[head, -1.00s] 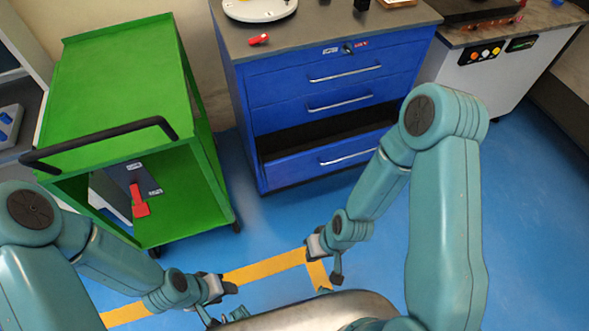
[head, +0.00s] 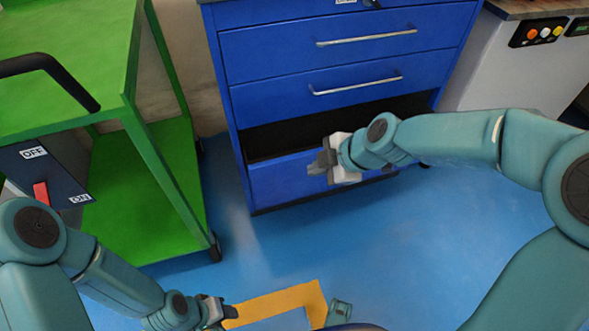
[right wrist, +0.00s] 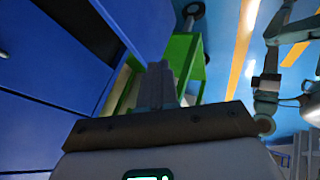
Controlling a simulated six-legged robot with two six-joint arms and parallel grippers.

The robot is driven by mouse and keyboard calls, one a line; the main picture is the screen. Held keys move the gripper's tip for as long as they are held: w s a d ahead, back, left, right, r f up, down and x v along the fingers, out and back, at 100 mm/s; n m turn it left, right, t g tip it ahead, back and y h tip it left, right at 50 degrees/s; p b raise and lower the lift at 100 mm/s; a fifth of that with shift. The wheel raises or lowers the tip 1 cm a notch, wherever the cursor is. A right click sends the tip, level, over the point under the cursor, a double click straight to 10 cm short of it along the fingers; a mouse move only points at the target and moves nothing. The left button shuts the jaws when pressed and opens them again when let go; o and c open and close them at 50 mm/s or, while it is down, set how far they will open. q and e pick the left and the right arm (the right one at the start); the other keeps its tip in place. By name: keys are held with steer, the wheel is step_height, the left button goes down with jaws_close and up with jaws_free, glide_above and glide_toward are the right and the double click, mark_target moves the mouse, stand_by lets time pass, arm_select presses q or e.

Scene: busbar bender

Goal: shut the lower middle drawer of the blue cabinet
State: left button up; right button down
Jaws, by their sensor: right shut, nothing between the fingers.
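The blue cabinet (head: 345,68) stands at top centre in the head view. Its open drawer (head: 275,182) is low down, pulled out, with a dark gap above its front panel. My right gripper (head: 316,166) is in front of that panel and hides its middle and most of its handle. Whether it touches the panel I cannot tell. In the right wrist view its fingers (right wrist: 163,84) are together and empty, with blue cabinet faces (right wrist: 45,105) at the left. My left gripper (head: 226,312) is low over the floor, away from the cabinet; its fingers are too small to judge.
A green cart (head: 150,120) with a black handle stands left of the cabinet, with a narrow gap between. A grey panel with a red switch (head: 41,192) is at the left. A pale machine with buttons (head: 530,45) stands right. Blue floor (head: 400,235) before the cabinet is clear.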

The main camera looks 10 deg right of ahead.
steer(key=b, duration=0.2)
glide_toward(283, 169)
step_height(283, 169, down, 4)
steer(key=s+a, duration=0.1)
steer(key=s, duration=0.2)
arm_select(q)
steer(key=shift+s+a+f+p, duration=0.15)
steer(key=shift+a+f+p, duration=0.15)
steer(key=shift+p, duration=0.45)
arm_select(e)
steer(key=shift+w+a, duration=0.2)
steer(key=shift+w, duration=1)
steer(key=shift+w+a, duration=0.25)
steer(key=shift+w, duration=1)
steer(key=shift+w, duration=0.1)
